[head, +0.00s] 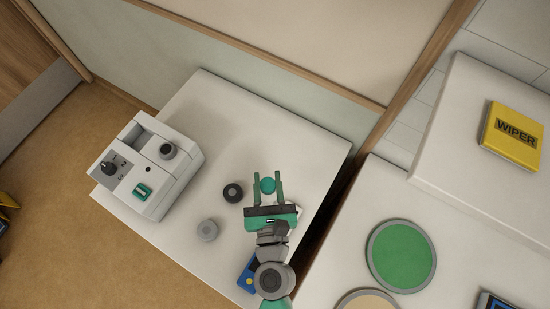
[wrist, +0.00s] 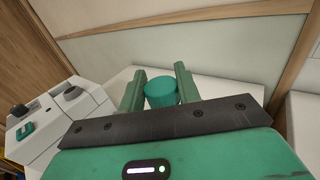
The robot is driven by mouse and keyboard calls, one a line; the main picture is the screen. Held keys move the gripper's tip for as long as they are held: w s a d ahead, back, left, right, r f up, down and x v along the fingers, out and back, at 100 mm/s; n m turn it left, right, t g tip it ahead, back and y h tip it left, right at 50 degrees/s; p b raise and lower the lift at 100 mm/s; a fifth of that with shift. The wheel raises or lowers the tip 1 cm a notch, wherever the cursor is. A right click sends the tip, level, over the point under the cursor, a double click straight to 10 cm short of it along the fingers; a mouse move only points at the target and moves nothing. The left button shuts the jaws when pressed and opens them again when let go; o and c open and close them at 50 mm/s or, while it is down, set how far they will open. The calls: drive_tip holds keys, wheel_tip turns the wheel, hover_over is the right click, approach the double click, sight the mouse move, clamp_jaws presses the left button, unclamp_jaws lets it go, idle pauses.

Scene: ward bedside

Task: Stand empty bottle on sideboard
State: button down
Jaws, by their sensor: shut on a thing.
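My gripper (head: 267,187) is shut on a teal round-topped bottle (head: 268,184), which sits between its two green fingers. In the wrist view the bottle (wrist: 161,94) shows as a short teal cylinder between the fingers, and its lower part is hidden by my gripper. It is over the right part of a white-topped unit (head: 250,125). I cannot tell from these views whether the bottle's base touches the top, or whether it is empty. A dark round-topped thing (head: 232,191) and a light grey one (head: 207,230) stand to the left of my gripper.
A white device (head: 150,165) with knobs stands on the unit's left. A blue thing (head: 246,272) is partly hidden by my arm. Across a dark gap, a white surface holds a green disc (head: 401,256) and a yellow WIPER box (head: 512,136). The unit's back middle is clear.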

drive_tip(key=w+f+b, duration=0.2)
drive_tip(key=w, duration=0.6)
drive_tip(key=w+d+f+b, duration=0.1)
drive_tip(key=w+f+b, duration=0.1)
drive_tip(key=w, duration=0.6)
drive_tip(key=shift+d+f, duration=0.2)
drive_tip(key=shift+f, duration=0.35)
drive_tip(key=c, duration=1.4)
unclamp_jaws()
drive_tip(key=shift+f+b, duration=0.2)
drive_tip(key=shift+b, duration=0.2)
drive_tip(key=shift+c, duration=0.2)
drive_tip(key=o, duration=0.4)
